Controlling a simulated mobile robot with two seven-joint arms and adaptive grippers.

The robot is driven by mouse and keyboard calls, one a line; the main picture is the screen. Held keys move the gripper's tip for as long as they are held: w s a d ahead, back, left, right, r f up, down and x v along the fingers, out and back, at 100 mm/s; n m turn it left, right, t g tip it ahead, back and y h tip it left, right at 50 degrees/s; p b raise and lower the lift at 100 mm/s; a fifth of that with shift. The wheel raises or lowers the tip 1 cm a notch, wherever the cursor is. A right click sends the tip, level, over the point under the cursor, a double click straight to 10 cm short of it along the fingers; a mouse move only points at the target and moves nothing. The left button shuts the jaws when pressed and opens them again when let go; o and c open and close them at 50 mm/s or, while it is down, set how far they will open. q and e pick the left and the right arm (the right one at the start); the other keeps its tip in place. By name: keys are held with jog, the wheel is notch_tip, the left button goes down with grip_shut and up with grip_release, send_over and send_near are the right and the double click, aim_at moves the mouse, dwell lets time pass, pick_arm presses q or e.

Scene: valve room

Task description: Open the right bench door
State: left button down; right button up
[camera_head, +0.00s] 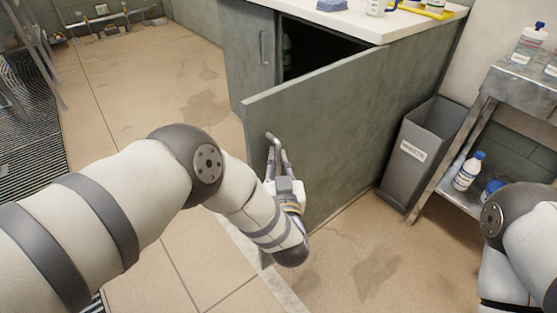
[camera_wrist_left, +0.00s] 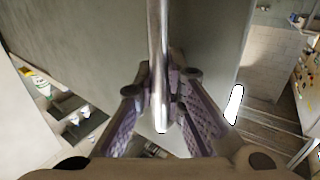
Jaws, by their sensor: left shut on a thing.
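The right bench door (camera_head: 335,135) is a grey-green panel, swung well out from the bench, with a dark opening behind it. Its metal bar handle (camera_head: 274,139) is near the door's free left edge. My left gripper (camera_head: 277,160) is shut on this handle. In the left wrist view the handle (camera_wrist_left: 158,60) runs down between the two purple-padded fingers (camera_wrist_left: 160,108), with the door surface (camera_wrist_left: 90,45) behind it. My right arm shows at the right edge of the head view, but its gripper is out of view.
The left bench door (camera_head: 250,50) looks closed. A grey waste bin (camera_head: 412,155) stands right of the open door. A metal shelf (camera_head: 510,90) with bottles is at the far right. The bench top (camera_head: 350,22) holds several items. Floor left of the door is clear.

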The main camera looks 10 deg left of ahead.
pick_arm(q)
jog(key=shift+a+f, duration=0.1)
jog(key=shift+a, duration=0.05)
jog(key=c, duration=1.6)
grip_release()
jog(key=shift+c, duration=0.2)
jog(key=v, duration=1.2)
jog(key=shift+s, duration=0.1)
